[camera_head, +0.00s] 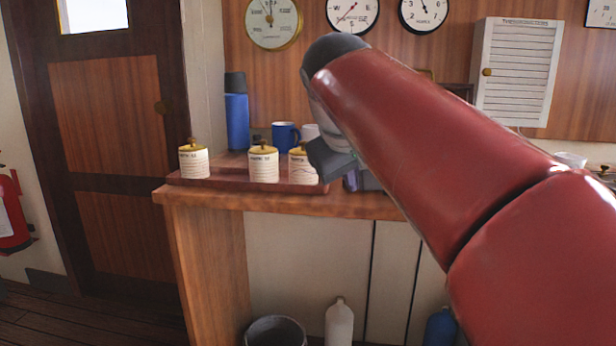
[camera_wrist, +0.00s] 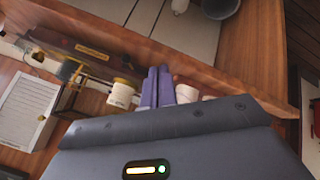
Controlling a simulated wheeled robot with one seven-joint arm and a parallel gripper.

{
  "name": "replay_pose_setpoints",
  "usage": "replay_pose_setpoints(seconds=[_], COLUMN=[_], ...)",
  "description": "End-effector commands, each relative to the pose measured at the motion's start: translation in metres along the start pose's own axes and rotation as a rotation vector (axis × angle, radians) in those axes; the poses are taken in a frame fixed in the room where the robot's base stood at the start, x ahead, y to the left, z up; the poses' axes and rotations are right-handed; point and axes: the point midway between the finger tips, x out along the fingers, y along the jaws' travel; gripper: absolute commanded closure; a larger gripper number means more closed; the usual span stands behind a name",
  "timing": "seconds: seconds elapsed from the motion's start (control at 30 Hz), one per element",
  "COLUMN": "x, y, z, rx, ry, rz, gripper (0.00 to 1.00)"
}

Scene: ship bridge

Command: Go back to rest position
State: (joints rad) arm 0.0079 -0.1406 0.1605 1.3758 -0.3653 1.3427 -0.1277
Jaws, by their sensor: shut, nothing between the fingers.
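My gripper (camera_wrist: 162,86) shows in the wrist view as two purple fingers side by side, closed together with nothing between them. In the head view my red arm reaches in from the right. It covers part of the wooden counter (camera_head: 400,205); a little purple of the gripper shows just below the grey wrist. The gripper is over the counter, close to the white jars with yellow lids. One jar (camera_head: 303,165) is partly hidden behind the wrist. I cannot tell whether the fingers touch anything.
Two more jars (camera_head: 263,163) (camera_head: 194,160) stand on the counter's tray, with a blue flask (camera_head: 236,112) and blue mug (camera_head: 286,135) behind. A bin (camera_head: 275,331) and white bottle (camera_head: 339,322) stand below. A door (camera_head: 110,120) is at left; a white cabinet (camera_head: 520,75) hangs at right.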

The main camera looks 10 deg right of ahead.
Motion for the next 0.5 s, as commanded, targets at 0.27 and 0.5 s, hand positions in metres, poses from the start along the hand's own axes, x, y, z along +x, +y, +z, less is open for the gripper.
replay_pose_setpoints(seconds=[0.27,0.5], x=[0.036,0.079], y=[-0.054,-0.11], z=[0.12,0.232], rx=[0.102,0.254], ry=[-0.031,-0.061], rz=[-0.128,-0.251], gripper=[1.0,1.0])
